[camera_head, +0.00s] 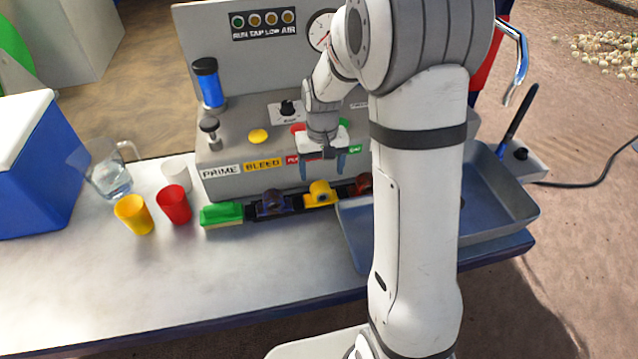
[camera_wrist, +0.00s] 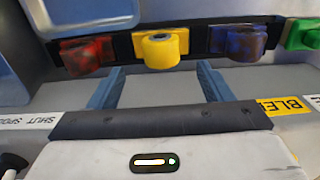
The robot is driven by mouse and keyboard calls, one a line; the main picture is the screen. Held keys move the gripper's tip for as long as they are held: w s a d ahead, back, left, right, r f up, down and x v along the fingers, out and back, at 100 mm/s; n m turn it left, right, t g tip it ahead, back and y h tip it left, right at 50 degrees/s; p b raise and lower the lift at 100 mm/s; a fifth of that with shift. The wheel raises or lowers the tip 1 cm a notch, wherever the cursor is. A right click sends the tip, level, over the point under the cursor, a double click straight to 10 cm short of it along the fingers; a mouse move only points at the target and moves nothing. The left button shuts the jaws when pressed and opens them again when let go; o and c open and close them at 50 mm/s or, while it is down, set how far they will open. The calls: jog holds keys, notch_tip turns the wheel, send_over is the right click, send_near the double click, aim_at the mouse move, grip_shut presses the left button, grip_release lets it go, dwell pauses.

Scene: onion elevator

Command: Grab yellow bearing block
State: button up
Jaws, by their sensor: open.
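The yellow bearing block (camera_head: 320,193) sits in a dark rack (camera_head: 292,201) along the front of the grey control console. It has a rounded body with a hole in its top. In the wrist view the yellow block (camera_wrist: 161,48) is at the upper middle, between a red block (camera_wrist: 88,55) and a dark blue block (camera_wrist: 238,42). My gripper (camera_head: 323,174) is above the rack, close to the yellow block. In the wrist view its two blue fingers (camera_wrist: 158,84) are spread wide, with nothing between them. The yellow block lies beyond the fingertips, roughly centred between them.
A green block (camera_head: 222,213) sits at the rack's left end. Yellow (camera_head: 134,214), red (camera_head: 174,204) and white (camera_head: 177,174) cups and a clear pitcher (camera_head: 108,174) stand at left. A grey metal tray (camera_head: 500,195) is at right. The table's front left is clear.

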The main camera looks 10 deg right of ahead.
aim_at(321, 185)
notch_tip(321, 185, down, 8)
jog(key=shift+w+a+f+p, duration=0.1)
jog(key=shift+p, duration=0.65)
jog(key=shift+c, duration=0.5)
jog(key=c, duration=1.3)
jog(key=shift+o, duration=0.2)
